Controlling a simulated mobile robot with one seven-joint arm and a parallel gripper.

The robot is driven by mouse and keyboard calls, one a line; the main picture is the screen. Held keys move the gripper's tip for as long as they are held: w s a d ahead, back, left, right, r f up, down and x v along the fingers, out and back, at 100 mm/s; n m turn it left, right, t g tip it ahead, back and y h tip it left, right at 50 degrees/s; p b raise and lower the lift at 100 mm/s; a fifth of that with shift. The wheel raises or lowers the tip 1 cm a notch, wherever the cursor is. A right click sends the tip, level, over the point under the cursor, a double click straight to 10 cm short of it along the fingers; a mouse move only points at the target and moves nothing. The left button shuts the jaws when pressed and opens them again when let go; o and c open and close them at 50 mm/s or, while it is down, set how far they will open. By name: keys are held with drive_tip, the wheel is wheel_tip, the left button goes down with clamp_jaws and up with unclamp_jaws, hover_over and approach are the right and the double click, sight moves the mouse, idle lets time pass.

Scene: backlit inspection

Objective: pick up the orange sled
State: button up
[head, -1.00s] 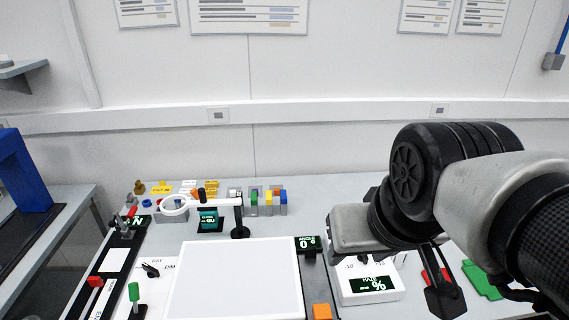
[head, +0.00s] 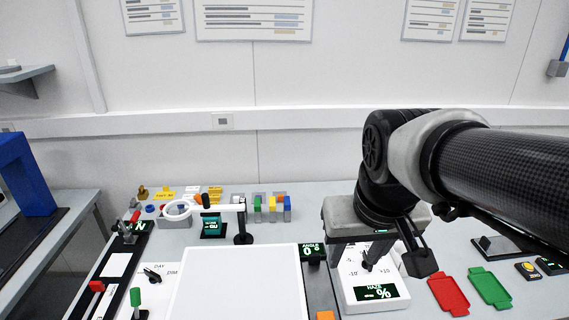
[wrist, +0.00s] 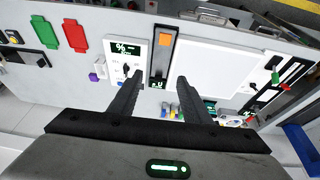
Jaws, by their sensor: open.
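The orange sled (head: 325,315) is a small orange block at the bottom edge of the head view, partly cut off. It sits on a dark rail below the ANGLE display (head: 312,252). The wrist view shows the sled (wrist: 166,41) whole, at the top of the rail (wrist: 160,65). My gripper (head: 390,265) is above the bench over the HAZE panel, up and to the right of the sled in the head view. In the wrist view, my gripper's fingers (wrist: 162,78) are spread wide with nothing between them, and the sled appears beyond their tips.
A white light panel (head: 235,285) lies left of the rail. The HAZE panel (head: 375,285) with a knob is right of it. A red tray (head: 448,294) and a green tray (head: 489,287) lie further right. A ring magnifier (head: 178,209) and several small coloured blocks stand behind.

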drive_tip(key=w+f+g+b, duration=0.1)
drive_tip(key=w+f+g, duration=0.1)
drive_tip(key=w+f, duration=0.35)
drive_tip(key=w+f+g+b, duration=0.1)
drive_tip(key=w+f+g, duration=0.1)
drive_tip(key=f, duration=0.6)
drive_tip(key=b, duration=0.1)
hover_over(326, 317)
drive_tip(key=f, duration=1.2)
drive_tip(key=shift+s, duration=0.25)
drive_tip(key=shift+w+f+b, duration=0.15)
drive_tip(key=shift+f, duration=1.2)
drive_tip(key=shift+w+f+b, duration=0.1)
drive_tip(key=shift+f+b, duration=0.05)
drive_tip(key=shift+f, duration=1.2)
drive_tip(key=shift+c, duration=0.2)
drive_tip(key=c, duration=0.8)
drive_tip(key=shift+r, duration=0.1)
wheel_tip(326, 317, up, 10)
drive_tip(key=p, duration=0.1)
